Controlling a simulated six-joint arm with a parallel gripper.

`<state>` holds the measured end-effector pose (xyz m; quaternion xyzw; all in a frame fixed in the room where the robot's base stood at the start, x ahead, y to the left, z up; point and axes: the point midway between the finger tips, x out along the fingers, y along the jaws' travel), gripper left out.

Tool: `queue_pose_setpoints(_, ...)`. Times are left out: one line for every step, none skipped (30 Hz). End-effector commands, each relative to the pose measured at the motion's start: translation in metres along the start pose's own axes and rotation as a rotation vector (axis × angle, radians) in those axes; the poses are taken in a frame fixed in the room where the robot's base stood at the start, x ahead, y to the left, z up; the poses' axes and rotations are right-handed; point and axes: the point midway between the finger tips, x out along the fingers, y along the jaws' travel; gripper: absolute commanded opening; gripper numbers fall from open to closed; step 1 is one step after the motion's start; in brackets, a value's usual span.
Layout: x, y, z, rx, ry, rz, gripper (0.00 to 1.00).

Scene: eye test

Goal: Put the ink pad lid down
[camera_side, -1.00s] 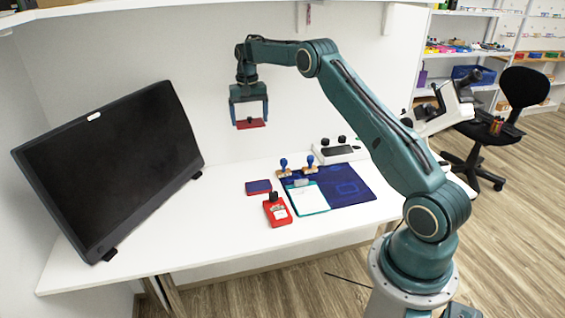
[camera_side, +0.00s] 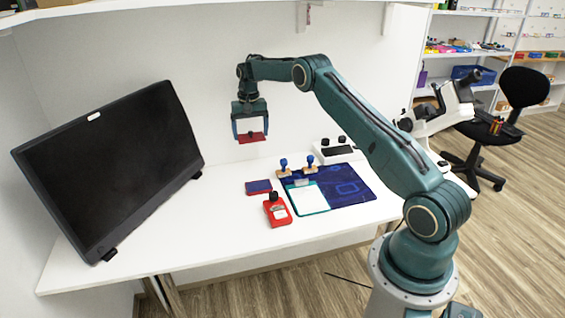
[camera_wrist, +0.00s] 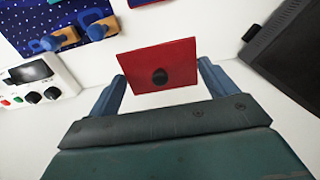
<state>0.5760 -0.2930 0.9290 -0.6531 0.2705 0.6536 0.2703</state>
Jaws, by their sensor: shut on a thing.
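The ink pad lid is a flat red plate (camera_side: 252,138) between my gripper's (camera_side: 251,134) fingertips, held in the air above the back of the white table. In the wrist view the lid (camera_wrist: 175,60) shows a dark round spot in its middle, with a blue finger at each side. The open ink pad (camera_side: 258,187), red with a dark blue top, lies on the table, below the gripper in the picture and apart from the lid.
A red box with a black knob (camera_side: 277,210), a white pad (camera_side: 308,199), a blue mat (camera_side: 350,187) and two wooden stamps (camera_side: 283,168) are on the table. A white device (camera_side: 338,151) stands behind. A black monitor (camera_side: 110,170) stands left. The table's front left is clear.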

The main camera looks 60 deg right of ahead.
Motion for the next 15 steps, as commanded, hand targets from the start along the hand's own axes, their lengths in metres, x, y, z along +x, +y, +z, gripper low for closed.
queue_pose_setpoints(0.011, 0.0, 0.001, 0.0, -0.003, 0.001, 0.63)
queue_pose_setpoints(0.016, 0.0, 0.001, 0.0, -0.003, 0.001, 0.63)
queue_pose_setpoints(0.024, 0.0, 0.001, 0.0, -0.003, 0.001, 0.63)
queue_pose_setpoints(0.03, 0.0, 0.001, 0.0, -0.004, 0.001, 0.63)
queue_pose_setpoints(0.036, 0.0, 0.001, 0.0, -0.003, 0.001, 0.63)
queue_pose_setpoints(0.043, 0.0, 0.001, 0.0, -0.003, 0.001, 0.63)
queue_pose_setpoints(0.049, 0.0, 0.001, 0.0, -0.003, 0.001, 0.63)
queue_pose_setpoints(0.055, 0.0, 0.001, 0.0, -0.002, 0.001, 0.63)
queue_pose_setpoints(0.062, 0.0, 0.001, 0.0, -0.003, 0.001, 0.63)
queue_pose_setpoints(0.067, 0.0, 0.001, 0.0, -0.002, 0.001, 0.63)
queue_pose_setpoints(0.073, 0.0, 0.001, 0.0, -0.002, 0.001, 0.63)
queue_pose_setpoints(0.079, 0.0, 0.001, 0.0, -0.002, 0.001, 0.63)
queue_pose_setpoints(0.083, 0.0, 0.001, 0.0, -0.002, 0.001, 0.63)
queue_pose_setpoints(0.087, 0.0, 0.0, 0.0, -0.001, 0.0, 0.63)
queue_pose_setpoints(0.091, 0.0, 0.0, 0.0, 0.0, 0.0, 0.63)
